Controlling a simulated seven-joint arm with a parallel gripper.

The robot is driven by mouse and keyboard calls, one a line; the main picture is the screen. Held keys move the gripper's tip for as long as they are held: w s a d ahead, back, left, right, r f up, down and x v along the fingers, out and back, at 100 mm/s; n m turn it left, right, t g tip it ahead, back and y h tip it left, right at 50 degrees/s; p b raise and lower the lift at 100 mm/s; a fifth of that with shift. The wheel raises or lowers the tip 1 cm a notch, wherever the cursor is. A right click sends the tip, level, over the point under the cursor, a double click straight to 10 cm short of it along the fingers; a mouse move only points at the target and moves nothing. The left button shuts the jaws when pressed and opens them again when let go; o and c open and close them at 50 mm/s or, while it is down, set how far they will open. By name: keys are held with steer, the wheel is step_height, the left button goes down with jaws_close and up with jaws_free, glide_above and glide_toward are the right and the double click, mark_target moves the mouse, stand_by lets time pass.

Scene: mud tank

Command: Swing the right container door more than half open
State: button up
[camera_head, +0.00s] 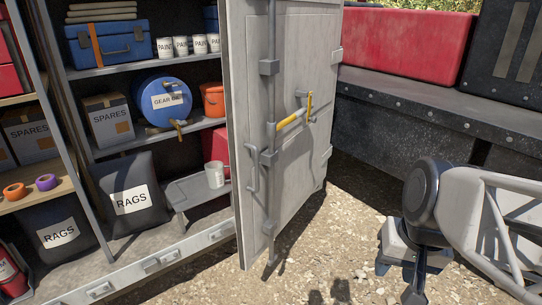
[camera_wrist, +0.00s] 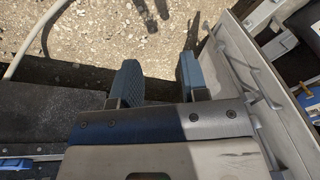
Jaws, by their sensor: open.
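The right container door (camera_head: 300,60) is a pale grey metal panel with a vertical locking bar and a yellow-gripped handle (camera_head: 291,121). It stands partly open, its free edge out in front of the shelves and its hinges on the far right edge. In the wrist view the door (camera_wrist: 291,125) runs along the right side. My gripper (camera_wrist: 159,82) is open and empty, its two dark ribbed fingers apart over gravel and beside the door, with no contact visible. In the head view my arm is at the right; the fingertips cannot be made out clearly.
The container (camera_head: 165,268) holds shelves with a blue drum (camera_head: 150,88), paint cans, boxes and rag bags. A dark riveted ledge (camera_head: 430,105) with a red case (camera_head: 405,40) and a black case (camera_head: 510,55) stands behind the door. Gravel (camera_head: 330,255) in front is mostly open.

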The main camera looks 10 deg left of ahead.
steer(key=w+a+f+m+y, duration=0.2)
steer(key=w+a+m+y, duration=0.4)
steer(key=w, duration=0.5)
steer(key=w+a+f+m+g+y, duration=0.1)
steer(key=w+a+f+m+y, duration=0.15)
steer(key=w+a, duration=0.75)
steer(key=w+a+f+m+y, duration=0.1)
steer(key=w+a+m+y, duration=0.45)
steer(key=w, duration=0.65)
steer(key=w+a+f+m+t+y, duration=0.1)
steer(key=w+f+m, duration=0.1)
steer(key=w, duration=0.3)
steer(key=w+a+f+m+t+y, duration=0.1)
steer(key=w+a+f+m+t, duration=0.1)
steer(key=w, duration=0.4)
step_height(320, 180, down, 2)
steer(key=shift+a+m+t, duration=0.2)
steer(key=shift+m+t, duration=0.1)
steer(key=shift+m, duration=0.4)
steer(key=shift+a, duration=0.1)
glide_above(257, 188)
steer(key=shift+w, duration=0.4)
jaws_close()
